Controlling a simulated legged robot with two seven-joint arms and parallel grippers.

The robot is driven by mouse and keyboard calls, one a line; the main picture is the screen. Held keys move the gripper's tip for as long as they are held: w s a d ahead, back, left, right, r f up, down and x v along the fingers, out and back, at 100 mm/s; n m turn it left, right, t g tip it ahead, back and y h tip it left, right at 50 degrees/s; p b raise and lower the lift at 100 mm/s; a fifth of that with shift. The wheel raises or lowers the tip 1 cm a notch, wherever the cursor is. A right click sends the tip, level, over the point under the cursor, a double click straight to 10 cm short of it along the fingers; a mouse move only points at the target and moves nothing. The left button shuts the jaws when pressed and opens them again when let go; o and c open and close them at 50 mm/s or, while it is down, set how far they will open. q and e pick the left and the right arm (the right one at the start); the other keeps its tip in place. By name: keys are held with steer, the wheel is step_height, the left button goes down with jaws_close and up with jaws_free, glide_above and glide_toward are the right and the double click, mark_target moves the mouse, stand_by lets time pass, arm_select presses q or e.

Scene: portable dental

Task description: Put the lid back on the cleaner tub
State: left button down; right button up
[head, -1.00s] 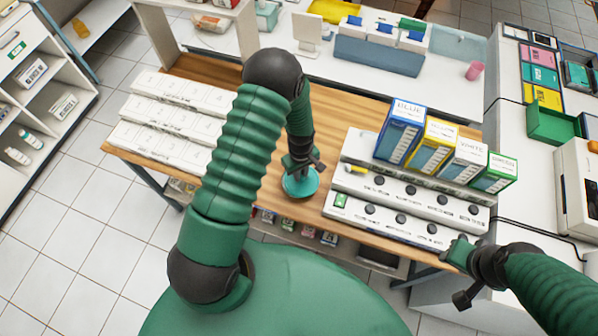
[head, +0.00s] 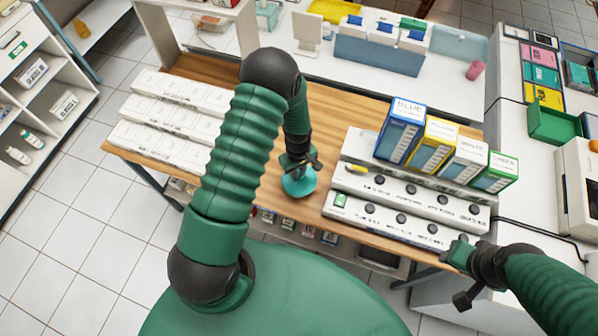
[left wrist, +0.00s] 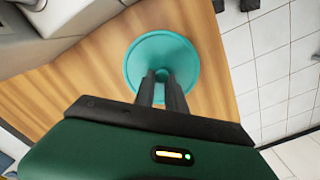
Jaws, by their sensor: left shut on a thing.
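The lid is a round teal disc (head: 299,184) near the front edge of the wooden table. In the left wrist view the teal lid (left wrist: 143,62) shows from above with a small knob at its centre. My left gripper (head: 297,165) is shut on this knob; its two dark fingers (left wrist: 165,78) stand close together there. I cannot pick out the cleaner tub apart from the lid, and whether it is under the lid is hidden. My right gripper (head: 460,272) is off the table's front right, away from the lid; its finger state is unclear.
A white stepped rack (head: 405,205) with black knobs stands close right of the lid, with blue, yellow, white and green boxes (head: 437,147) behind. Bare wood (head: 340,100) lies behind the left gripper.

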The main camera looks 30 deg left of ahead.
arm_select(q)
steer(key=shift+a, duration=0.1)
arm_select(e)
steer(key=shift+a, duration=0.15)
arm_select(q)
steer(key=shift+a+f, duration=0.15)
steer(key=shift+a, duration=0.25)
arm_select(e)
steer(key=shift+a, duration=0.35)
arm_select(q)
steer(key=shift+d, duration=0.2)
arm_select(e)
steer(key=shift+d, duration=0.3)
arm_select(q)
steer(key=c, duration=1.5)
jaws_free()
steer(key=shift+o, duration=1)
steer(key=shift+a, duration=0.15)
arm_select(e)
steer(key=shift+a, duration=0.15)
arm_select(q)
steer(key=o, duration=0.5)
